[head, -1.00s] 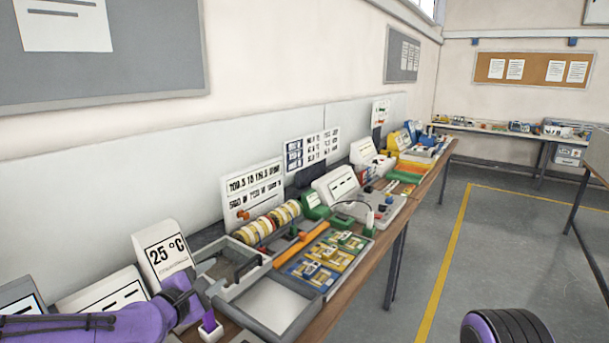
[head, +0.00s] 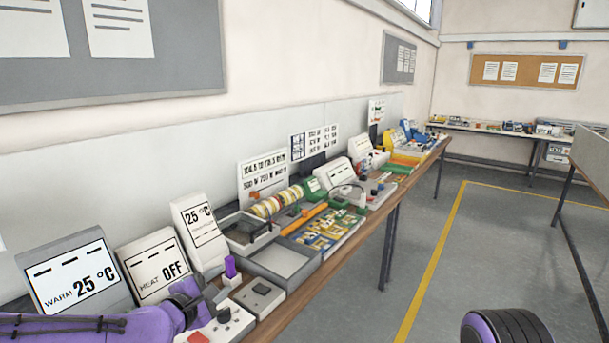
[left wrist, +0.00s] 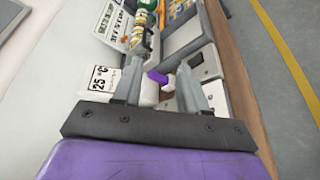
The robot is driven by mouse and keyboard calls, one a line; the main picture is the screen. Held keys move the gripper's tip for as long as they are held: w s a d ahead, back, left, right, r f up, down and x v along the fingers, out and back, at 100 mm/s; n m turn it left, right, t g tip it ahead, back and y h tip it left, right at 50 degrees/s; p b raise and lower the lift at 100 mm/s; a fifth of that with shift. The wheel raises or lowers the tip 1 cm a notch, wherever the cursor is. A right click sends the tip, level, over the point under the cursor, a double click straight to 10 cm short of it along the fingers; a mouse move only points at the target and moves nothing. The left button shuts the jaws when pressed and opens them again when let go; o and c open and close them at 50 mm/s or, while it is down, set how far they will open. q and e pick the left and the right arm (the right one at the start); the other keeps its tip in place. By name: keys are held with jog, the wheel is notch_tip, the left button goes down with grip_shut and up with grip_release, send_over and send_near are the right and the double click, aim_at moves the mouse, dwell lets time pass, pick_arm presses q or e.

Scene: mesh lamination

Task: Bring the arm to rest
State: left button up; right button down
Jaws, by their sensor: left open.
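My left arm comes in from the lower left in the head view. Its gripper (head: 208,296) is over the near end of the bench, in front of the HEAT OFF display (head: 158,266). In the left wrist view the two fingers of the left gripper (left wrist: 160,82) stand apart with nothing held between them. A purple-topped item on a white base (head: 231,270) stands just beyond the fingers in the head view. It also shows between and beyond the fingers in the left wrist view (left wrist: 158,76). My right gripper is not in view.
The bench carries a white control box with a red button (head: 198,337), a grey plate (head: 260,297), an empty grey tray (head: 285,262) and a parts board (head: 325,232). Displays (head: 76,278) line the wall side. Open floor (head: 425,265) lies to the right.

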pick_arm(q)
jog(key=s+f+m+g+y, duration=0.1)
jog(key=s+f+m+g, duration=0.1)
jog(key=s+f, duration=0.5)
jog(key=s+f+m+g+y, duration=0.1)
jog(key=s+f+m+g, duration=0.15)
jog(key=f, duration=0.75)
jog(key=s+f+m+g+y, duration=0.1)
jog(key=s+f+g, duration=0.1)
jog(key=s+f, duration=0.55)
jog(key=s+a+f+m+g+y, duration=0.2)
jog(key=s+a+f+m, duration=0.25)
jog(key=s, duration=0.55)
jog(key=s+a+f+m+g+y, duration=0.25)
jog(key=s+a+f, duration=0.25)
jog(key=s, duration=0.4)
notch_tip(320, 180, down, 10)
jog(key=s+a+m+b, duration=0.1)
jog(key=b, duration=0.9)
jog(key=shift+s+f, duration=0.15)
jog(key=shift+s, duration=0.15)
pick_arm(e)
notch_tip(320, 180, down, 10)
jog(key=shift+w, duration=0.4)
